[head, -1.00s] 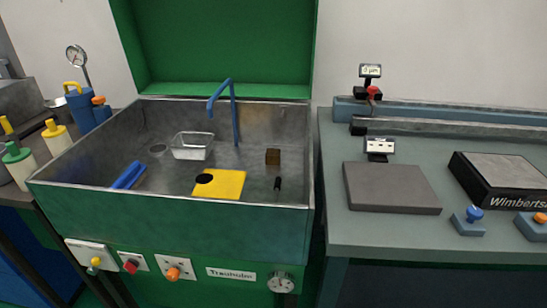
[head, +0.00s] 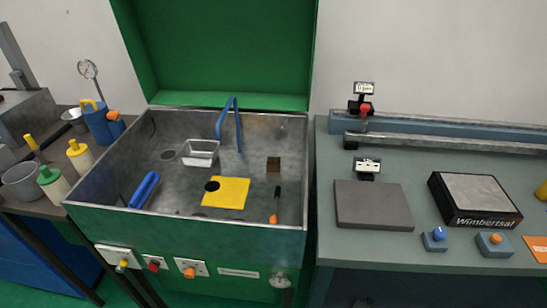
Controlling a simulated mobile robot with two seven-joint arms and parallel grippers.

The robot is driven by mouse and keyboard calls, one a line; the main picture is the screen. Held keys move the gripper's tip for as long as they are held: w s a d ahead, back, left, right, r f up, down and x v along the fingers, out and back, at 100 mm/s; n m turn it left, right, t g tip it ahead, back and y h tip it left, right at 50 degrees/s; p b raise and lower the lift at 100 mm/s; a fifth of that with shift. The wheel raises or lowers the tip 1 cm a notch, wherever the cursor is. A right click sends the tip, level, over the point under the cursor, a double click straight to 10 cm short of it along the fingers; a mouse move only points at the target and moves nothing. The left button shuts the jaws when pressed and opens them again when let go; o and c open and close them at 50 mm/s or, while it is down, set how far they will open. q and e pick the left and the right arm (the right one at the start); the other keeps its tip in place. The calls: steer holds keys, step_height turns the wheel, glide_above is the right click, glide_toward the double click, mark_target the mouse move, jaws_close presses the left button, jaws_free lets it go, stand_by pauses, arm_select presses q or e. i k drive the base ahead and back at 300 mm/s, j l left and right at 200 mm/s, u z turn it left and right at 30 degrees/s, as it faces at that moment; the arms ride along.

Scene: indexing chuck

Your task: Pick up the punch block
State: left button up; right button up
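A small dark brown block (head: 273,164), which looks like the punch block, sits on the floor of the green-sided metal basin (head: 190,220), toward its back right corner. Nothing covers it, and it stands apart from the other things in the basin. Neither of my grippers shows in the head view.
The basin also holds a metal tray (head: 200,153), a yellow sheet (head: 232,191), a blue roll-like object (head: 144,189), an orange-handled tool (head: 275,205) and a blue spout (head: 229,120). A bench with a grey plate (head: 372,205) stands right; bottles (head: 79,154) stand left.

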mark_target(272, 165)
steer(key=i+j+z, duration=0.15)
steer(key=j+z, duration=0.25)
steer(key=i+j+z, duration=0.1)
steer(key=z, duration=0.3)
steer(key=j+z, duration=0.4)
